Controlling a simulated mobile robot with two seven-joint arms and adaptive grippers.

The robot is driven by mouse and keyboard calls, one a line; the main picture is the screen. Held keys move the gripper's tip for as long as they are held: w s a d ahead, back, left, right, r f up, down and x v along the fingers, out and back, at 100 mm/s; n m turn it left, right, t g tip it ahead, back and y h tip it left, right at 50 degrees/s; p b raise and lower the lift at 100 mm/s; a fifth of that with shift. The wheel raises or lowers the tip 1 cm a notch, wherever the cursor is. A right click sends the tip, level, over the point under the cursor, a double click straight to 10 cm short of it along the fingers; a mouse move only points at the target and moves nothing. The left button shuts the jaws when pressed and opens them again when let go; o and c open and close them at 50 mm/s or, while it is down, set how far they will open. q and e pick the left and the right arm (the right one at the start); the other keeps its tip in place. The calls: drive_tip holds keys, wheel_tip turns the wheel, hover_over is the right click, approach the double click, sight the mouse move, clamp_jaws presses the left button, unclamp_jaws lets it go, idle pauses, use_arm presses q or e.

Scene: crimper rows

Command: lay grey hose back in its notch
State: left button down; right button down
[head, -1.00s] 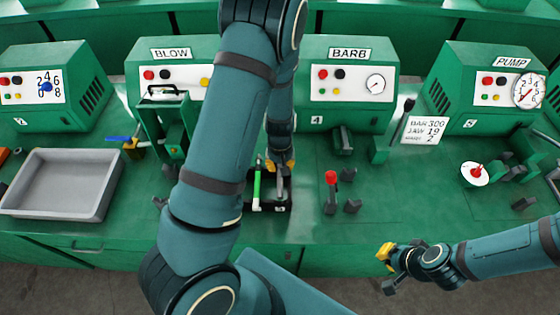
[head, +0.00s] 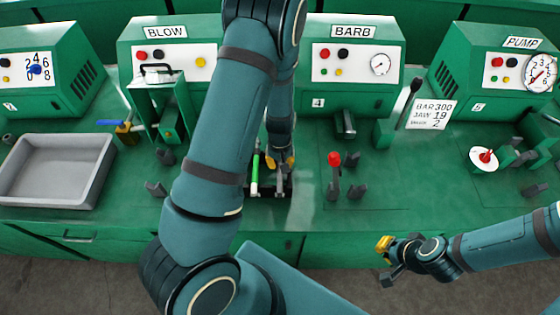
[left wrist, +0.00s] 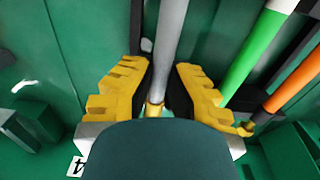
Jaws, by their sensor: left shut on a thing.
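The grey hose (left wrist: 171,35) runs lengthwise between the yellow fingers of my left gripper (left wrist: 156,95), which is shut on it. In the head view my left gripper (head: 280,161) is over the black holder (head: 270,194) on the bench, and a short piece of the grey hose (head: 280,181) shows below the fingers. A green hose (head: 255,172) with a white end stands just left of it. Whether the grey hose sits in a notch cannot be told. My right gripper (head: 386,262) hangs in front of the bench, far from the hoses; its opening is unclear.
An orange hose (left wrist: 296,78) lies beyond the green one in the left wrist view. A red-knobbed lever (head: 334,172) stands right of the holder. A grey tray (head: 55,171) sits at the left. Bench surface between the lever and the white dial (head: 483,159) is mostly clear.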

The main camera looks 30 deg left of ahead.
use_arm(q)
drive_tip(key=c, duration=1)
unclamp_jaws()
wheel_tip(320, 180, up, 12)
drive_tip(key=shift+r, duration=0.1)
